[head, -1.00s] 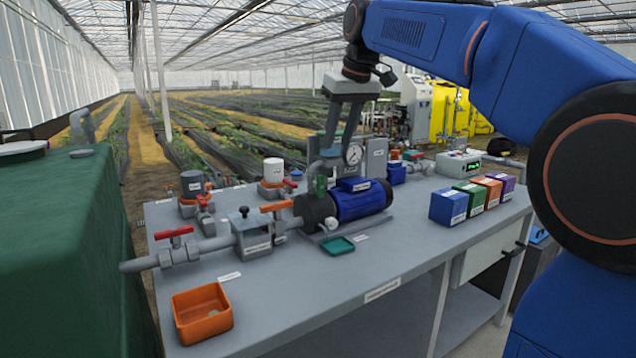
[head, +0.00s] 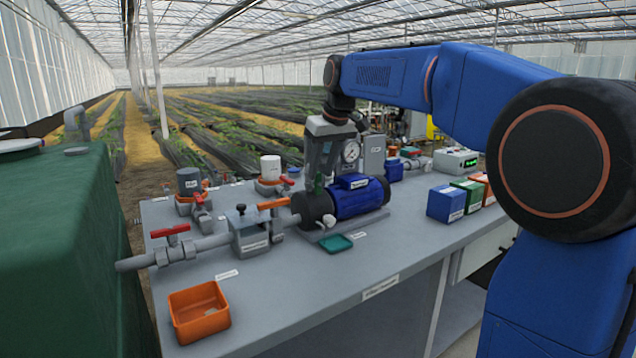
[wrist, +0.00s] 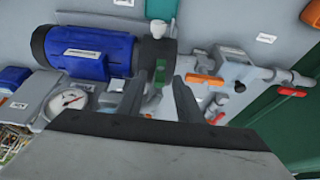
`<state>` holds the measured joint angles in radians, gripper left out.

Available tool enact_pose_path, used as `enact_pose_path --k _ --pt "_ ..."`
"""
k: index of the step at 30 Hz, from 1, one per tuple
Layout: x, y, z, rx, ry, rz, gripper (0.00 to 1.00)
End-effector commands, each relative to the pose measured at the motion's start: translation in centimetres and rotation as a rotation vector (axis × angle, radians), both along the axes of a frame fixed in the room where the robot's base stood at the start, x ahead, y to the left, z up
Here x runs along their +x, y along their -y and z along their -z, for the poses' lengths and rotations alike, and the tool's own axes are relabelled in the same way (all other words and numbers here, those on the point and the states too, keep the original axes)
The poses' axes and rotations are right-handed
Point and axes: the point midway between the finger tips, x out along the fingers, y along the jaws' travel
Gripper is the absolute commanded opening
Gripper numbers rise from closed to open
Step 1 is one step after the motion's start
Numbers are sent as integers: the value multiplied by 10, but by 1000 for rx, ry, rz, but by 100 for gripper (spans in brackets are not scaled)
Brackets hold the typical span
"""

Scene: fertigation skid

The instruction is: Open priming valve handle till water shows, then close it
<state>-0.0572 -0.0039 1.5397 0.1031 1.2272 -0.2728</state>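The blue pump (head: 358,197) with its dark round front housing sits on the grey bench. A small green part (head: 318,184), which may be the priming valve handle, stands on top of the housing. My gripper (head: 317,176) points down over it from above. The fingers partly hide the valve area in the head view. No water is visible.
A pressure gauge (head: 350,152) stands close behind my gripper. An orange handle (head: 274,203) and a red handle (head: 170,231) sit on the pipe to the left. A teal tray (head: 336,244) and an orange tray (head: 199,312) lie in front.

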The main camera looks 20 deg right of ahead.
Motion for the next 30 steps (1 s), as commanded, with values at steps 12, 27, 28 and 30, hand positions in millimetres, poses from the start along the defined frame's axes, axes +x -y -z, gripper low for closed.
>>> enact_pose_path --k 12,27,28,30 --pt "17 -6 44 0 0 -1 33" --pt "18 -6 46 0 1 0 0" --pt "18 -6 46 0 1 0 0" --pt "18 -6 46 0 1 0 0"
